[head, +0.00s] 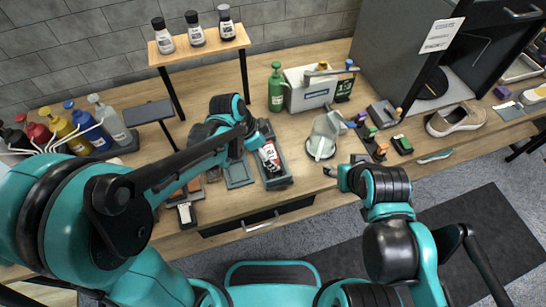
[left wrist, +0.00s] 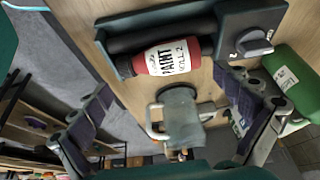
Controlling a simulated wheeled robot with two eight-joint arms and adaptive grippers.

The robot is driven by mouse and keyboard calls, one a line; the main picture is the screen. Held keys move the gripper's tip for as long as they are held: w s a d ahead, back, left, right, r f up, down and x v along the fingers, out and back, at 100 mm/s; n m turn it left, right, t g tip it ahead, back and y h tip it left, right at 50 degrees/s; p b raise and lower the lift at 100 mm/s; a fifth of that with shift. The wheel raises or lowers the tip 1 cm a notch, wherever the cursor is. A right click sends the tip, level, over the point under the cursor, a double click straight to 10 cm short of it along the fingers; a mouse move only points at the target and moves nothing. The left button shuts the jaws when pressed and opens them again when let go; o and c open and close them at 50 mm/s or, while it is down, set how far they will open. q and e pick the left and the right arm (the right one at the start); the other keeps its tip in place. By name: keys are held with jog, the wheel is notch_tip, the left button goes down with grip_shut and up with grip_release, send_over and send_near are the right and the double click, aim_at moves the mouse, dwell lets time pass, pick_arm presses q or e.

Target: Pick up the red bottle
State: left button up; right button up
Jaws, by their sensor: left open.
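A red bottle (head: 269,158) with a white label and dark cap lies on its side in a dark teal tray (head: 278,183) on the workbench. In the left wrist view, the bottle (left wrist: 170,58) lies across the upper middle, its label reading "PAINT". My left gripper (head: 258,137) is just above the tray. In the left wrist view its two fingers (left wrist: 168,115) are spread wide with nothing between them, and the bottle lies beyond them, apparently untouched. My right gripper (head: 332,171) is at the bench's front edge, away from the bottle; its jaws are too small to read.
A clear pitcher (head: 323,137) and a green bottle (head: 277,88) stand right of and behind the tray. A knob unit (left wrist: 252,38) adjoins the tray. Several spray bottles (head: 84,124) stand at left. A sneaker (head: 455,119) lies at right.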

aim_at(272, 155)
pick_arm(q)
jog(key=b+x, duration=0.2)
jog(key=x, duration=0.2)
jog(key=shift+f, duration=0.35)
jog(key=shift+r, duration=0.1)
jog(key=shift+s, duration=0.1)
jog(key=c, duration=1)
jog(key=shift+r, duration=0.1)
